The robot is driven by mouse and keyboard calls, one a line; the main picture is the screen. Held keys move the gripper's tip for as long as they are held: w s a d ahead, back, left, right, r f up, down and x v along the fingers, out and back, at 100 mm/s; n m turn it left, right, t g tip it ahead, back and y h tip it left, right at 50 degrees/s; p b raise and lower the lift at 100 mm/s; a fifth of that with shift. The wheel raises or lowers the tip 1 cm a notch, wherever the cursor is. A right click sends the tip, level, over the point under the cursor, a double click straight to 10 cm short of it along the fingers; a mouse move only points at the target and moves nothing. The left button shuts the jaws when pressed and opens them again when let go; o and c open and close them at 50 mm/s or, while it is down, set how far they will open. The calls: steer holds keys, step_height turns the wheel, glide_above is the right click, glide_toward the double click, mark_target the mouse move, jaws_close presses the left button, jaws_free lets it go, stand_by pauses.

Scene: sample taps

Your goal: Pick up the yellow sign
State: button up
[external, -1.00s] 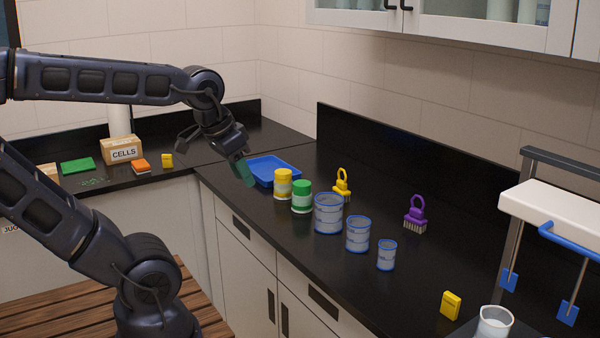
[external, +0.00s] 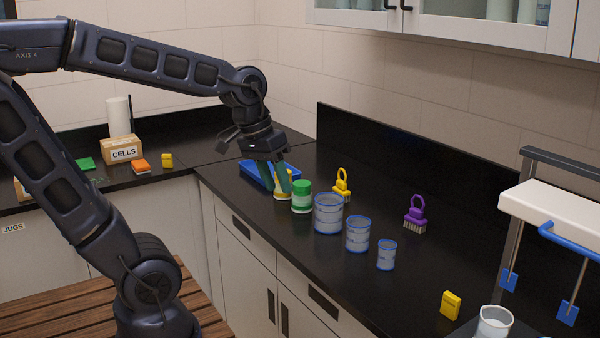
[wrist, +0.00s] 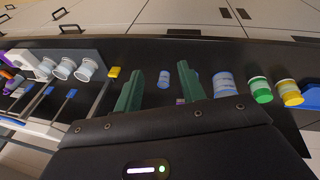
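No lettered yellow sign can be made out; two small yellow blocks could be it. One yellow block (external: 450,305) stands at the front right of the black counter, and a yellow block also shows in the wrist view (wrist: 114,73), left of my fingers. The other yellow block (external: 167,160) is on the back-left counter, beside an orange block. My gripper (external: 276,189) points down over the counter by the blue tray, in front of the yellow-lidded jar in the external view. Its green fingers are apart and empty in the wrist view (wrist: 160,68).
A green-lidded jar (external: 301,197), several blue-rimmed cans (external: 328,214), a yellow brush (external: 342,184) and a purple brush (external: 415,215) line the counter. A blue tray (external: 250,171) lies behind. A white stand (external: 550,215) is at the right. Bare counter surrounds the front-right block.

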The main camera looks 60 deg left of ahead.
steer(key=w+d+f+n+g+h, duration=0.2)
steer(key=w+d+f+n+h, duration=0.15)
steer(key=w+d, duration=0.45)
steer(key=w+d+f+n+g+h, duration=0.1)
steer(key=w+d+f+n+h, duration=0.25)
steer(key=w+d, duration=0.4)
steer(key=n+h, duration=0.4)
steer(key=n, duration=0.5)
glide_above(447, 291)
steer(key=a, duration=0.3)
step_height(447, 291, down, 10)
step_height(447, 291, down, 7)
steer(key=shift+d, duration=0.1)
steer(key=shift+x, duration=2.55)
steer(key=shift+r+h, duration=0.15)
steer(key=shift+h, duration=0.15)
jaws_close()
